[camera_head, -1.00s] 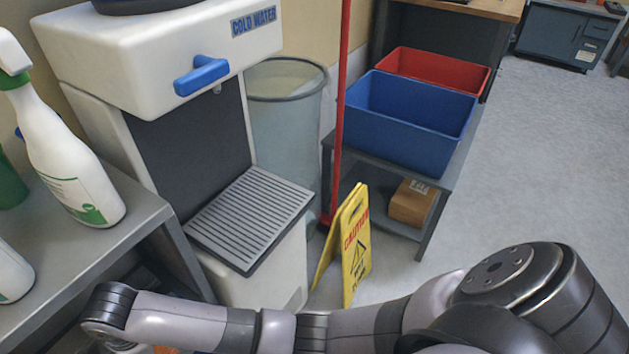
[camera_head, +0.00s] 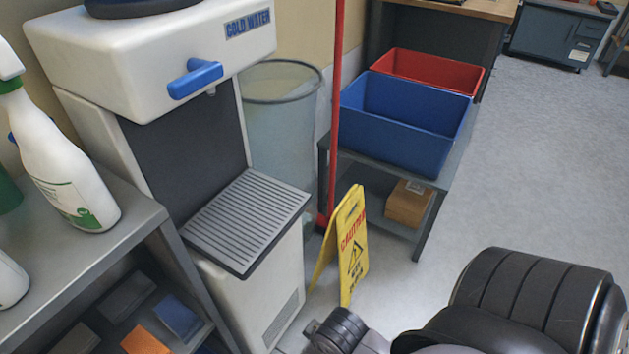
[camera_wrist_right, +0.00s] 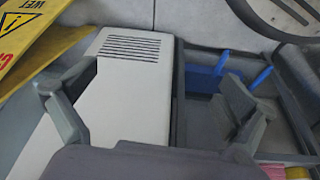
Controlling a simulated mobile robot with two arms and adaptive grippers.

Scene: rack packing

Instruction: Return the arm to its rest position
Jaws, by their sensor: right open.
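My right arm (camera_head: 530,300) shows at the bottom right of the head view, folded in close, with its lower part cut off by the frame edge. My right gripper (camera_wrist_right: 155,105) shows in the right wrist view. Its two fingers stand wide apart with nothing between them. Behind the fingers are the white side of the water dispenser and dark shelving. No gripper fingers show in the head view. My left gripper is not in view.
The water dispenser (camera_head: 285,275) stands beside a grey shelf (camera_head: 120,245) with spray bottles (camera_head: 62,165). A yellow caution sign (camera_head: 345,245) stands on the floor. A blue bin (camera_head: 400,135) and red bin (camera_head: 440,72) sit on a low table. Floor at right is clear.

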